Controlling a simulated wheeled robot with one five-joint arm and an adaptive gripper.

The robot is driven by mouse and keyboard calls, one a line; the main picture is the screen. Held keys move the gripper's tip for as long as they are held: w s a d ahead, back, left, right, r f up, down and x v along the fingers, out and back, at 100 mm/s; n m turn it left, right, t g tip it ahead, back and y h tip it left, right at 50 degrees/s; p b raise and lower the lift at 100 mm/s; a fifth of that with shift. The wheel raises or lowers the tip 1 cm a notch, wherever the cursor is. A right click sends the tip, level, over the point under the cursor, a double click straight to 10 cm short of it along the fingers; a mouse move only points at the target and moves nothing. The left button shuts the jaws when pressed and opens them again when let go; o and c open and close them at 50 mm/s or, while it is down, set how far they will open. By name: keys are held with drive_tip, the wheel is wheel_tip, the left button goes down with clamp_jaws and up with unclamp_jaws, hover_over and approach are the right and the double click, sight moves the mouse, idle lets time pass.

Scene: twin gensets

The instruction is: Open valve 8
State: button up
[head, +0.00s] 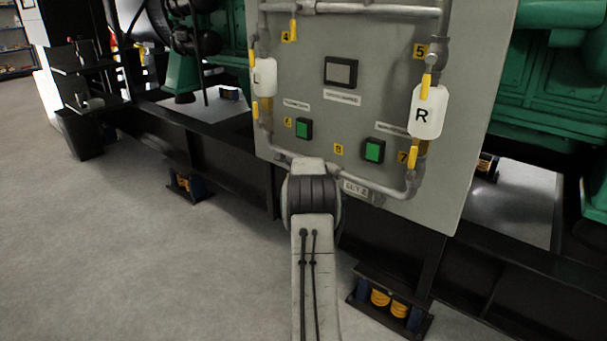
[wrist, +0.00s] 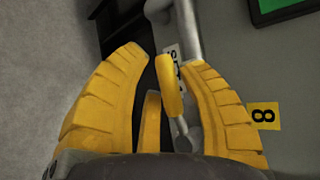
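The valve 8 handle (wrist: 170,85) is a yellow lever beside the grey pipe in the wrist view. It lies between the two ridged yellow fingers of my gripper (wrist: 165,60), nearer the right finger. The fingers are spread, with a visible gap on the left side of the handle. I cannot tell whether the right finger touches it. A narrow yellow piece (wrist: 152,120) stands between the fingers, lower down. The yellow 8 label (wrist: 264,115) is right of the fingers; it also shows in the head view (head: 338,149). There my arm hides the handle and gripper.
The grey panel (head: 345,110) carries pipes, green buttons (head: 304,128) (head: 373,150), and L (head: 264,77) and R (head: 427,111) boxes. Valve 7's yellow handle (head: 412,159) is to the right. A black frame (head: 225,160) runs below. Grey floor (head: 120,240) is clear at left.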

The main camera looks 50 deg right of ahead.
drive_tip(key=shift+s, duration=0.1)
drive_tip(key=v, duration=1.2)
idle(0.7)
